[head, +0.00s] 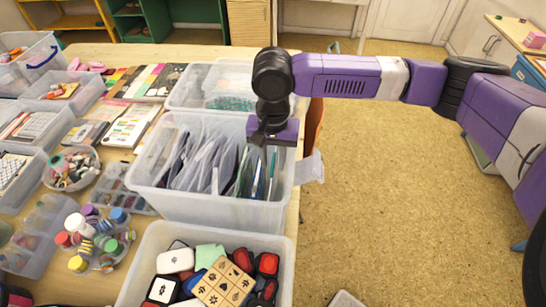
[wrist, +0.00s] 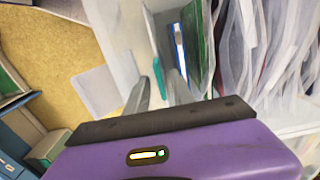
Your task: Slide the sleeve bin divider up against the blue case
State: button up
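The sleeve bin (head: 165,198) is a translucent box packed with upright clear sleeves. Near its right end stand a green panel (head: 244,172), a narrow blue-edged piece that looks like the blue case (head: 258,184), and a thin teal upright edge (head: 272,172) that may be the divider. The wrist view shows the blue case (wrist: 179,45) beside the green panel, and the teal edge (wrist: 158,78) between my fingers. My gripper (head: 268,146) points down into the bin's right end. Its grey fingers (wrist: 160,92) are apart, on either side of the teal edge; contact is unclear.
A bin of stamps and inkpads (head: 150,245) stands in front, and another clear bin (head: 185,85) stands behind. Small bins and jars of supplies crowd the left of the table. A translucent flap (head: 309,168) sticks out at the right. Open floor (head: 400,200) lies right.

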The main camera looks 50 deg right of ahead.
jog(key=shift+f, duration=0.1)
grip_shut()
dwell(1.4)
